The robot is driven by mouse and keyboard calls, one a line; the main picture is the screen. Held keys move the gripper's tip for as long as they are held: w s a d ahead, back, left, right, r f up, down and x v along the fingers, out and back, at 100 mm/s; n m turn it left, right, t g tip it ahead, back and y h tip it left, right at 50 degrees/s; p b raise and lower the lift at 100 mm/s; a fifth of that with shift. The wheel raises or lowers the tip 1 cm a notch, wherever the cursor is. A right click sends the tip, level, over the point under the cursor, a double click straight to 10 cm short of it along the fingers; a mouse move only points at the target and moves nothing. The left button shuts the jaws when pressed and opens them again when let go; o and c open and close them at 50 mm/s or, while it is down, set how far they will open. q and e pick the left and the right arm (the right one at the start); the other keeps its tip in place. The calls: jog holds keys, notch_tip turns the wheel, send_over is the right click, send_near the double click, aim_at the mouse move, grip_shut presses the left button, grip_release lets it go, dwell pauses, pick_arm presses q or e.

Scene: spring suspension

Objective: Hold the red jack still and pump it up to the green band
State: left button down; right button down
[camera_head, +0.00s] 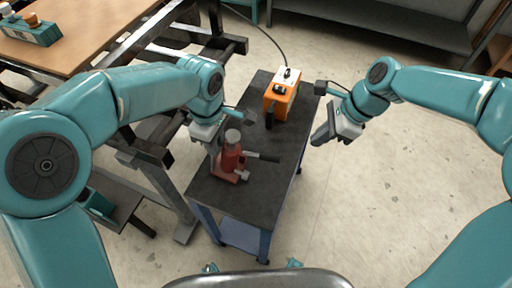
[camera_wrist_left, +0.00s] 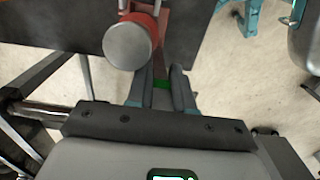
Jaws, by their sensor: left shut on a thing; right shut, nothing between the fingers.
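The red jack (camera_head: 232,162) stands upright near the front of the dark cart top, with a grey round cap on top. A dark bar (camera_head: 266,156) sticks out from it to the right. My left gripper (camera_head: 216,158) is at the jack's left side and shut on it. In the left wrist view the jack's cap (camera_wrist_left: 128,44) and red body lie just beyond the fingers (camera_wrist_left: 160,88). A small green patch shows between them; I cannot tell if it is the band. My right gripper (camera_head: 320,137) is shut and empty, right of the cart, apart from the jack.
The cart (camera_head: 262,190) also bears an orange box (camera_head: 282,100) with a dark cable at its far end. A wooden-topped bench (camera_head: 75,35) with a dark frame stands at the left. Open floor (camera_head: 370,200) lies to the right.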

pick_arm(q)
jog(key=shift+s+f, duration=0.15)
jog(key=shift+f, duration=0.15)
jog(key=c, duration=1.3)
grip_release()
jog(key=o, duration=0.4)
jog(key=shift+r, duration=0.1)
jog(key=shift+r, duration=0.35)
jog(key=r, duration=1.1)
jog(key=shift+w+r, duration=0.15)
jog(key=shift+w, duration=0.05)
jog(key=shift+s, duration=0.1)
